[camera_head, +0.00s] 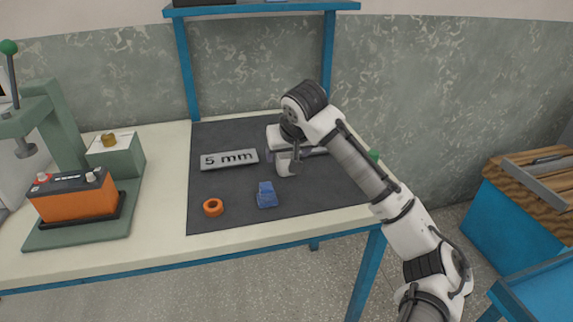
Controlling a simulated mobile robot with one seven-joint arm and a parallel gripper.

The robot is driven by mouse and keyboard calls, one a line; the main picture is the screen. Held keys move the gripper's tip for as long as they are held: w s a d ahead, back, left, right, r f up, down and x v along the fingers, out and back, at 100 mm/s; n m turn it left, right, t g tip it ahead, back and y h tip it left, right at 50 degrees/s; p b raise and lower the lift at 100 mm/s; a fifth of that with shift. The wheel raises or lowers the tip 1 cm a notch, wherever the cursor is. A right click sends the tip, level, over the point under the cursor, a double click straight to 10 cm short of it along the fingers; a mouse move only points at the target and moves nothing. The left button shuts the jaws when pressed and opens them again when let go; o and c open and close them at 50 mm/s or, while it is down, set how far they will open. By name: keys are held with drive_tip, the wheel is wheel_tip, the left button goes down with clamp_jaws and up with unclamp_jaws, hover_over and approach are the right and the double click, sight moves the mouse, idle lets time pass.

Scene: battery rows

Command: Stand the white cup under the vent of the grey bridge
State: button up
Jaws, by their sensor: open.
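My gripper (295,160) points down over the right half of the dark mat (230,140), small and partly hidden by my own wrist; it is open. A small white shape (285,166) shows right at the gripper; it may be the white cup, but I cannot tell it surely from my white hand. A grey bar-like piece (315,151) shows just right of the gripper, partly behind my arm. It may be part of the grey bridge; no vent can be made out. I cannot tell whether the gripper touches either one.
A grey "5 mm" plate (229,159), an orange ring (213,207) and a blue block (267,195) lie on the mat. A green press (60,130) and an orange battery (75,200) stand left. Blue shelf posts (187,70) rise behind.

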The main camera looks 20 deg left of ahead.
sight(286, 158)
drive_tip(key=x, duration=0.4)
drive_tip(key=shift+w+a+f, duration=0.2)
drive_tip(key=shift+w+f, duration=0.05)
drive_tip(key=shift+w, duration=0.05)
drive_tip(key=c, duration=1.1)
drive_tip(key=shift+r, duration=0.1)
